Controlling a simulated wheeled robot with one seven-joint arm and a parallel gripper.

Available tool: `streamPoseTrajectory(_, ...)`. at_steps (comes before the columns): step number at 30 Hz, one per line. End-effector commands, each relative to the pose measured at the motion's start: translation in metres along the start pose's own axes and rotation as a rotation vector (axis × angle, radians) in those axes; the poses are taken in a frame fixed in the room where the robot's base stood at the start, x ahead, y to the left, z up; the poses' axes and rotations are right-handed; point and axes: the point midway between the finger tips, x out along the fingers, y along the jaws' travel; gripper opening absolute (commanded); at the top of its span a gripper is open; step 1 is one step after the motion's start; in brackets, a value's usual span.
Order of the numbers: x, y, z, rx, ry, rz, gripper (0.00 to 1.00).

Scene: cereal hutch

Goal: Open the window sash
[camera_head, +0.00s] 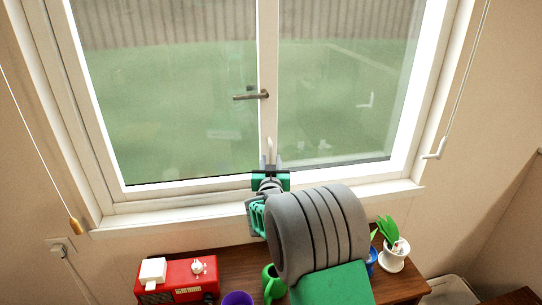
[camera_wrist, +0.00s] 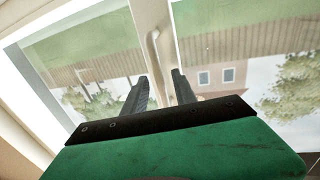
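The window fills the upper head view, with a left sash (camera_head: 170,100) and a right sash (camera_head: 345,80) that meet at a white middle post. A dark lever handle (camera_head: 251,95) sits on the middle post and points left. A slim white curved handle (camera_head: 269,148) is lower on the same post. My gripper (camera_head: 270,164) is at the foot of the post, just below this handle. In the wrist view, my gripper (camera_wrist: 160,78) has its two dark fingers apart, with the white handle (camera_wrist: 156,50) standing in line with the gap. Whether the fingers touch it is unclear.
A windowsill (camera_head: 170,218) runs below. A wooden table (camera_head: 240,262) holds a red box (camera_head: 178,278), a purple cup (camera_head: 237,298), a green item (camera_head: 272,283) and a potted plant (camera_head: 393,255).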

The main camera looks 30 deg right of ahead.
Motion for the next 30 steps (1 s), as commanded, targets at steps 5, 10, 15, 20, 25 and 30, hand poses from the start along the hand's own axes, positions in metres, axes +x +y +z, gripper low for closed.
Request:
streamPoseTrajectory(5,0.0148,0.0003,-0.0003,-0.001,-0.001,0.0,0.33)
streamPoseTrajectory(10,0.0154,-0.0002,0.0003,-0.001,0.0,-0.001,0.33)
streamPoseTrajectory(15,0.0152,-0.0003,0.0002,-0.001,0.0,-0.001,0.23)
streamPoseTrajectory(20,0.0151,-0.0003,0.0001,-0.001,0.0,-0.001,0.1)
streamPoseTrajectory(25,0.015,-0.0003,0.0001,-0.001,0.0,-0.001,0.0)
streamPoseTrajectory(30,0.015,-0.0003,0.0001,-0.001,-0.001,-0.001,0.0)
